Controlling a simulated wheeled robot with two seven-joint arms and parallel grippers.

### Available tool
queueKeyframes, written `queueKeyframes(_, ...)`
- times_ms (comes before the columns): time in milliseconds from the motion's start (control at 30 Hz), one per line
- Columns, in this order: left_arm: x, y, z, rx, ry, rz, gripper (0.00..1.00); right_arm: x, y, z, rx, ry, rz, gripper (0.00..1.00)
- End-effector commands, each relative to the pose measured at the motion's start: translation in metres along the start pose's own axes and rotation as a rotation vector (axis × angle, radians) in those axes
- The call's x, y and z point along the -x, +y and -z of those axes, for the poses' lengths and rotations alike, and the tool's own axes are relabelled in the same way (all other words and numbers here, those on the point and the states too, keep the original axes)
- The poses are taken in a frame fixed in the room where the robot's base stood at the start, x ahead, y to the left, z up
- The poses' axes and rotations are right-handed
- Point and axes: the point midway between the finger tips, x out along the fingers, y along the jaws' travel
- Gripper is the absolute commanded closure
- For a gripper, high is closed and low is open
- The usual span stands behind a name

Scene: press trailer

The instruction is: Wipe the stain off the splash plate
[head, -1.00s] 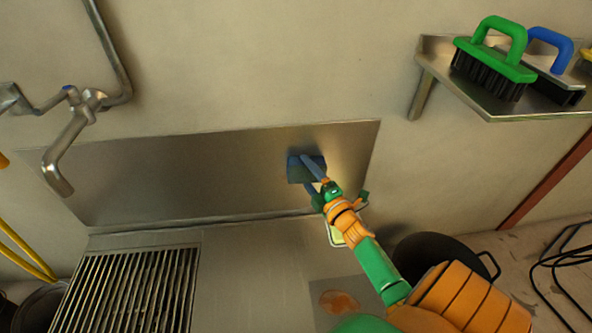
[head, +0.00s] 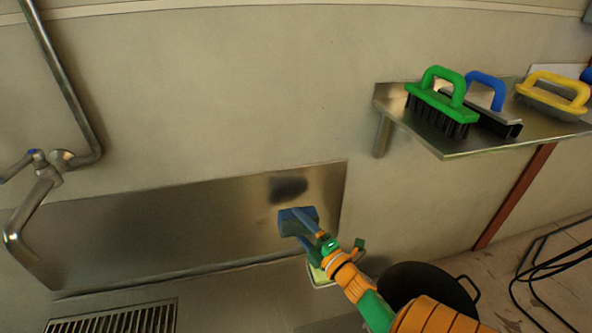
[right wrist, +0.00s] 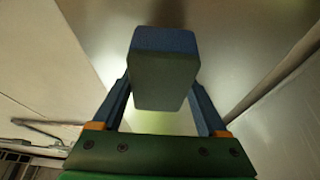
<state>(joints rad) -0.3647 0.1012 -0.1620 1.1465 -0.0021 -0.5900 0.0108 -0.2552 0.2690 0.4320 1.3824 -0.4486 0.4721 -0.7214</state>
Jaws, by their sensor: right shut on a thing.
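The splash plate (head: 180,225) is a long steel sheet on the wall behind the worktop. A dark stain (head: 288,189) shows near its upper right part. My right gripper (head: 308,233) is shut on a blue sponge (head: 297,220), just below the stain in the head view. In the right wrist view the sponge (right wrist: 163,60) sits between the two blue fingers, with the plate behind it. I cannot tell whether the sponge touches the plate. My left gripper is not in view.
A steel shelf (head: 470,143) at the right holds a green brush (head: 440,105), a blue-handled tool (head: 487,92) and a yellow-handled one (head: 553,92). A tap (head: 45,185) juts out at the left. A dark pot (head: 425,290) stands at lower right, and a grate (head: 115,320) at lower left.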

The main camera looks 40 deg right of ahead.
Motion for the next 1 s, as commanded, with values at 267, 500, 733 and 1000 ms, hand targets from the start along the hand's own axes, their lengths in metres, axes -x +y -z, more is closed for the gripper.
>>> queueKeyframes(267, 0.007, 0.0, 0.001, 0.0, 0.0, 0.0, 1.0, 0.017, 0.0, 0.008, 0.0, 0.002, -0.001, 1.0)
queueKeyframes(500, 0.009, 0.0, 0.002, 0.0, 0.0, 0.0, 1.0, 0.018, 0.0, 0.009, -0.001, 0.002, 0.0, 1.0)
queueKeyframes(733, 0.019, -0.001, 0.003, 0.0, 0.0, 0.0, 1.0, 0.041, 0.001, 0.018, -0.001, 0.001, 0.002, 1.0)
queueKeyframes(1000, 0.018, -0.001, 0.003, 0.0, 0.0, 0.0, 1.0, 0.044, -0.001, 0.019, 0.0, 0.002, 0.0, 1.0)
